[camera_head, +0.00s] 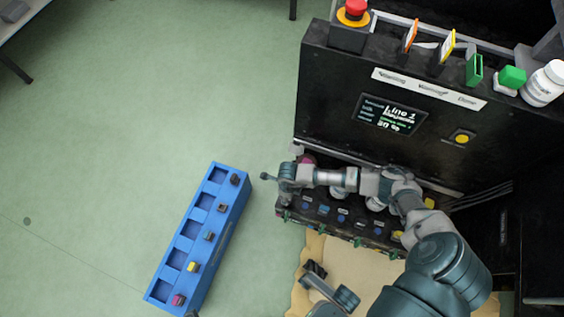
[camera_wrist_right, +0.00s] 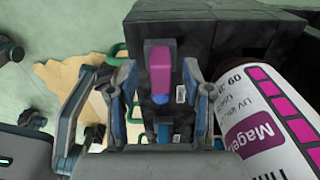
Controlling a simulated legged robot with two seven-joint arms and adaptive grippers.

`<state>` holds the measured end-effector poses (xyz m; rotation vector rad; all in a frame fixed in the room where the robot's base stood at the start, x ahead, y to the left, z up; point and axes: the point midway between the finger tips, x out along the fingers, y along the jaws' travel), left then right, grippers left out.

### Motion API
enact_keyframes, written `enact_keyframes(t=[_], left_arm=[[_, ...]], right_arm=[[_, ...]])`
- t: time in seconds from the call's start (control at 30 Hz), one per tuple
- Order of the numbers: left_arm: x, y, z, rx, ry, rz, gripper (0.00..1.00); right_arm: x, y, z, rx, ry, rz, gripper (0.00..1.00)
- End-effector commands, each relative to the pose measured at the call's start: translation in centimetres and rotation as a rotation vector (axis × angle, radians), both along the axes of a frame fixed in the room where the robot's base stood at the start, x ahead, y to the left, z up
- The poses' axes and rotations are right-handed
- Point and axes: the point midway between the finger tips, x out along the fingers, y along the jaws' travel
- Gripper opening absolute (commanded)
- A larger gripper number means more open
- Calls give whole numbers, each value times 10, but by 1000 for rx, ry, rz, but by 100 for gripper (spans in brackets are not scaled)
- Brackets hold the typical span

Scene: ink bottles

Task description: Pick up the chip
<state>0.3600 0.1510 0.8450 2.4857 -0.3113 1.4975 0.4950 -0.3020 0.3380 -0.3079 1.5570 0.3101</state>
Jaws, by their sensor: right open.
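A magenta block-shaped piece, which may be the chip (camera_wrist_right: 160,68), stands in a dark slot in the right wrist view. My right gripper (camera_wrist_right: 160,105) is open, with one finger on each side of that piece and nothing held. In the head view my right gripper (camera_head: 277,187) is at the left end of the dark machine's lower shelf and hides what lies under it. Several small coloured chips sit on the blue tray, among them a magenta one (camera_head: 178,299) and a yellow one (camera_head: 193,266). My left gripper (camera_head: 316,270) is low in the head view, its fingers unclear.
A white bottle with a magenta label (camera_wrist_right: 262,120) stands close to the right finger. The blue tray (camera_head: 225,235) is on the green floor to the left. The black machine (camera_head: 330,75) rises behind. A tan mat (camera_head: 375,265) lies in front of the shelf.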

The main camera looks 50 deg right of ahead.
Motion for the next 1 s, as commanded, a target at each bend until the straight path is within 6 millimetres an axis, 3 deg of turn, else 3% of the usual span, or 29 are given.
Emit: enact_keyframes(t=[0.07, 0.3, 0.5, 0.83, 1.0], left_arm=[[2, 0, -3, 1, -1, 1, 100], [2, -1, 1, 2, -6, 0, 100], [6, -2, -2, 2, 0, 0, 100], [6, -2, -1, 3, -2, 0, 100], [2, -1, 9, 0, -21, 0, 100]], right_arm=[[0, 0, -7, 1, -1, 0, 50], [2, -1, -4, 1, -6, 0, 48], [1, -1, -5, 2, -5, -1, 0], [1, 0, -4, 1, -5, -1, 0], [3, -1, 7, 1, -9, -1, 0]])
